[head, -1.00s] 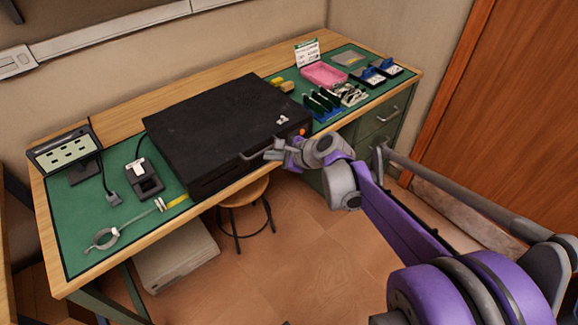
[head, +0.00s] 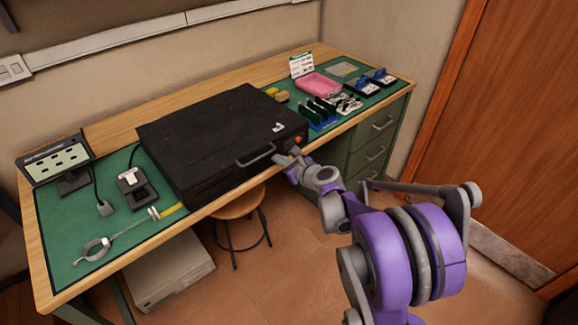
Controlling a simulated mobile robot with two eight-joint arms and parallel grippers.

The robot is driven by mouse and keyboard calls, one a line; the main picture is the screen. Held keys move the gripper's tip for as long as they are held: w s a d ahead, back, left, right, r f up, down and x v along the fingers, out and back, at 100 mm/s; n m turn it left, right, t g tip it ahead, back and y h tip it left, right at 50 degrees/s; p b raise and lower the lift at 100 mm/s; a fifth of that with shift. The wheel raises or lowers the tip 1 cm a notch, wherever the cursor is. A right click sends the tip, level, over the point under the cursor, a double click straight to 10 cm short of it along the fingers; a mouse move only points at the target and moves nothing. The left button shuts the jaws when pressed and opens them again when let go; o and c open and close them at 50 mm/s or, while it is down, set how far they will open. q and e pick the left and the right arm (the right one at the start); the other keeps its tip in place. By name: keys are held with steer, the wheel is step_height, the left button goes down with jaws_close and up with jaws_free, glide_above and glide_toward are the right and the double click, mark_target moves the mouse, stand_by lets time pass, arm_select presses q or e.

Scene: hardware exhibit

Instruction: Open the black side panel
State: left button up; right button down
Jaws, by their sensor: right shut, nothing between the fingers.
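The black case with its large flat black panel (head: 215,130) lies on the green mat of the workbench. The panel looks closed. A grey handle (head: 256,156) is on the front edge of the case. My right gripper (head: 284,158) is shut and empty, just right of the handle at the front of the case, near an orange button (head: 298,140). Whether its fingertips touch the case cannot be told. My left gripper is not in view.
A small display (head: 58,160), a black device (head: 135,186) and a wrist strap (head: 96,248) lie left of the case. A pink tray (head: 318,84) and several small parts lie right. A stool (head: 240,205) stands under the bench front. Drawers (head: 375,150) are at the right.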

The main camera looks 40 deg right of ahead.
steer(key=r, duration=0.3)
steer(key=shift+s+a+r, duration=0.25)
steer(key=shift+a+r, duration=0.05)
steer(key=shift+r, duration=0.05)
